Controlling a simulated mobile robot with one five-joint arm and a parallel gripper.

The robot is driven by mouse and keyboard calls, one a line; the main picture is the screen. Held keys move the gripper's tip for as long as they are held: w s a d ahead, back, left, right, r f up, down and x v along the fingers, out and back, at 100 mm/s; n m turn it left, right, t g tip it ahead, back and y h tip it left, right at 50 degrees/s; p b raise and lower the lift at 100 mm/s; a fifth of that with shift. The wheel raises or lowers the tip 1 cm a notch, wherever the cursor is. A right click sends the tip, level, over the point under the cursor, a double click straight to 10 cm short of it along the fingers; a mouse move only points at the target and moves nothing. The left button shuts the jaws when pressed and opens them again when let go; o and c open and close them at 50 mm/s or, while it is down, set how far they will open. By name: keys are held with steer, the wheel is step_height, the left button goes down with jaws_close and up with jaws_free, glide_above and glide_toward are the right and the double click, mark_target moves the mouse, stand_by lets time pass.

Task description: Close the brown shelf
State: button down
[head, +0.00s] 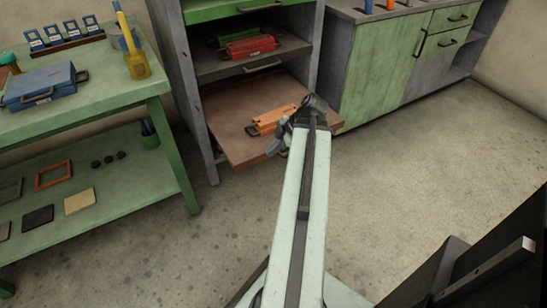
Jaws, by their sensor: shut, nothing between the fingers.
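The brown shelf (236,147) is pulled out of the grey cabinet (187,90) and sticks out over the floor. An orange case (273,120) lies on it, partly hidden behind my arm. My arm reaches forward from the bottom of the head view. My gripper (274,148) is shut and empty at the front of the brown shelf, just in front of the orange case. I cannot tell if it touches the shelf. The right part of the shelf's front edge is hidden behind my arm.
Above is a grey shelf with a red case (250,47), under a green drawer (225,8). A green workbench (110,95) with a blue case (42,87) stands at left. Green cupboards (385,65) stand at right. The floor (420,165) at right is clear.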

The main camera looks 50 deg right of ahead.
steer(key=s+d+n+t, duration=0.1)
steer(key=s+d+n, duration=0.1)
steer(key=s+d, duration=0.35)
steer(key=b, duration=0.9)
glide_toward(265, 158)
step_height(265, 158, down, 3)
steer(key=a, duration=0.2)
steer(key=shift+w+d+f+h+p, duration=0.15)
steer(key=shift+w+d+h, duration=0.1)
steer(key=shift+w, duration=0.3)
steer(key=shift+w+d+f+h+p, duration=0.1)
steer(key=shift+w+d+h+p, duration=0.1)
steer(key=shift+w, duration=0.3)
